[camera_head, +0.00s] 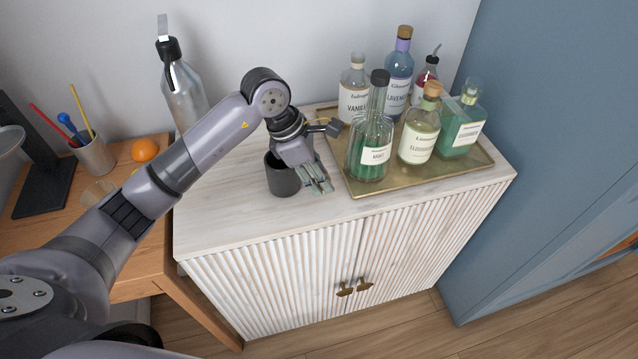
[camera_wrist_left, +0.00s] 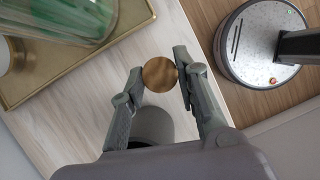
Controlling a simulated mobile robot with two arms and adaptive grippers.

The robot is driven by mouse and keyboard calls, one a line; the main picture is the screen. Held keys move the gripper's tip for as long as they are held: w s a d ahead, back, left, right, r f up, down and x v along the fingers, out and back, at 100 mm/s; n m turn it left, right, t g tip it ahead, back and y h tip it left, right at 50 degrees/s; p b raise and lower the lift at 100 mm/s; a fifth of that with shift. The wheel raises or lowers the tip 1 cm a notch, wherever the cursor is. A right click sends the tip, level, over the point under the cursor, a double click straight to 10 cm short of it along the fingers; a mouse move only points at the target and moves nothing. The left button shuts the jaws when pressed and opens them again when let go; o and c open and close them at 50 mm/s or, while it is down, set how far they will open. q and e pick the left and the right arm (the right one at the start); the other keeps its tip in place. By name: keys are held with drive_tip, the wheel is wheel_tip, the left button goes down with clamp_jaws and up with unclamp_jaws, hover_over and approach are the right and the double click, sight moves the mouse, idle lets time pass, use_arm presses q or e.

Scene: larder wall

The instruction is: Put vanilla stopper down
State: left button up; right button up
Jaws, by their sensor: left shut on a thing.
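A round brown stopper (camera_wrist_left: 160,74) is held between the two fingertips of my left gripper (camera_wrist_left: 161,80) in the left wrist view. In the head view my left gripper (camera_head: 321,186) points down over the white cabinet top (camera_head: 228,222), between a dark grey cup and the tray. The stopper cannot be made out there. The cabinet top (camera_wrist_left: 130,63) shows below the fingers in the left wrist view. My right gripper is not in view.
The dark cup (camera_head: 281,184) stands close beside my left gripper. A brass tray (camera_head: 398,184) with several labelled bottles is to its right. A metal bottle (camera_head: 184,98) stands at the back left. The cabinet top's front left is clear. A blue panel (camera_head: 545,130) rises at the right.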

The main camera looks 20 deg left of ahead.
use_arm(q)
wheel_tip(320, 180, down, 4)
drive_tip(key=shift+r+p, duration=0.1)
drive_tip(key=shift+p, duration=0.25)
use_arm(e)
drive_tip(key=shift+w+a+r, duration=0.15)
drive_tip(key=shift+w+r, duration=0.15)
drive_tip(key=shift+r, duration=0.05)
use_arm(q)
drive_tip(key=shift+f+b, duration=0.2)
drive_tip(key=shift+b, duration=0.1)
drive_tip(key=o, duration=0.8)
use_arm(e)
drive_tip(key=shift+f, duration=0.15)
use_arm(q)
drive_tip(key=shift+r, duration=0.1)
